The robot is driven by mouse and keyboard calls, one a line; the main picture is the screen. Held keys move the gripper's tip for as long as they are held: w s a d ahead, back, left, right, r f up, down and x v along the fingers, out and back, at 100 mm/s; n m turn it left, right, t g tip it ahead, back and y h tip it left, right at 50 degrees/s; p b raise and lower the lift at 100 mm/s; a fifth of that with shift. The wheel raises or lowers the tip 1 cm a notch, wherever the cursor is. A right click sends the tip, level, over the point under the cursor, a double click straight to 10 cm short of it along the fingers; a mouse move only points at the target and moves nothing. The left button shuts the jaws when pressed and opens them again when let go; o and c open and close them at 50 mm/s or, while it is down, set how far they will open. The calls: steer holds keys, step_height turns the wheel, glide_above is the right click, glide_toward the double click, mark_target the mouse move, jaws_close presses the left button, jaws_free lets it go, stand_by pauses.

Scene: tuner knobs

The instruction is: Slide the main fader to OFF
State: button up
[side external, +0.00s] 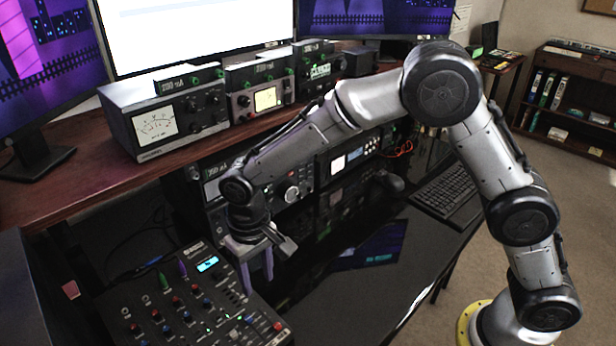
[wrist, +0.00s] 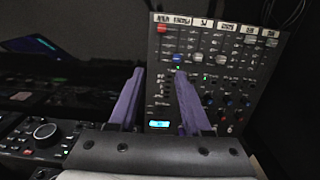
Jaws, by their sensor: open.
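The mixer (side external: 150,290) is a dark panel with knobs and fader caps at the lower left of the side view; it also shows in the wrist view (wrist: 238,70). A red cap (side external: 278,326) sits at its near right corner, at the upper left of the panel in the wrist view (wrist: 162,28). A row of blue and white caps lies beside it. The labels are too small to read, so I cannot confirm which cap is the main fader. My gripper (side external: 257,284), with purple fingers, is open and empty over the mixer's right edge; its fingers show in the wrist view (wrist: 160,76).
A lit blue display (side external: 207,264) is on the mixer. Radio units (side external: 290,190) stand under the wooden shelf (side external: 60,200) behind my gripper. The glossy black desk (side external: 345,290) is largely clear to the right, with a keyboard (side external: 445,195) farther back.

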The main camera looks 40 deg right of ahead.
steer(key=s+d+r+m+t, duration=0.1)
steer(key=d+r, duration=0.4)
steer(key=r, duration=0.4)
steer(key=s+d+r+m+t, duration=0.1)
steer(key=d+r, duration=0.5)
steer(key=r, duration=0.3)
steer(key=shift+d+t+y, duration=0.2)
steer(key=shift+t+y, duration=0.2)
